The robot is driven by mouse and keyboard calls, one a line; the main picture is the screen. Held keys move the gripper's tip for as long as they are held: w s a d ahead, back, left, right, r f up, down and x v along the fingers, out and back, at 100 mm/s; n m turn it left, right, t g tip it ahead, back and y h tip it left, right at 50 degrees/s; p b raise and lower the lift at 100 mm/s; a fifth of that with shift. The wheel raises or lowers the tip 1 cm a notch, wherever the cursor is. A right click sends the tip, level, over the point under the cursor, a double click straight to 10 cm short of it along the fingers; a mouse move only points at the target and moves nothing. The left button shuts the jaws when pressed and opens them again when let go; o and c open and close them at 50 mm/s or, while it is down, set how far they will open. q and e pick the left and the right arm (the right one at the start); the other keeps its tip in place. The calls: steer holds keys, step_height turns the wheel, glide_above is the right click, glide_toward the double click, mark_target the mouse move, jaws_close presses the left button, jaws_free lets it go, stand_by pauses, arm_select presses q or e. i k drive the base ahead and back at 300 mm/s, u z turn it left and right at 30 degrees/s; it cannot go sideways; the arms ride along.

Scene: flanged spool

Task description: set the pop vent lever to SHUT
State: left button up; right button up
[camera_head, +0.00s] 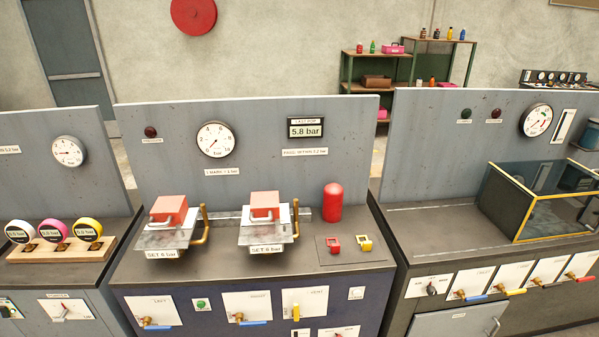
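On the front of the middle bench, a white panel whose label seems to read VENT (316,298) carries a yellow lever (295,312) that hangs straight down. I cannot read any position marks on it. Below, a small panel with a red pointer (338,334) is cut off by the picture's lower edge. I cannot tell for certain which control is the pop vent. Neither of my grippers shows.
On the middle bench top stand two metal blocks with red tops (168,210) (264,204), a red cylinder (332,203) and two small red and yellow parts. The back panel has a gauge (217,140) and a 5.8 bar display (306,129). A yellow-edged enclosure (530,215) stands right.

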mark_target(295, 313)
steer(key=k, duration=1.3)
steer(key=u, duration=0.8)
steer(key=i, duration=1.7)
steer(key=z, duration=0.8)
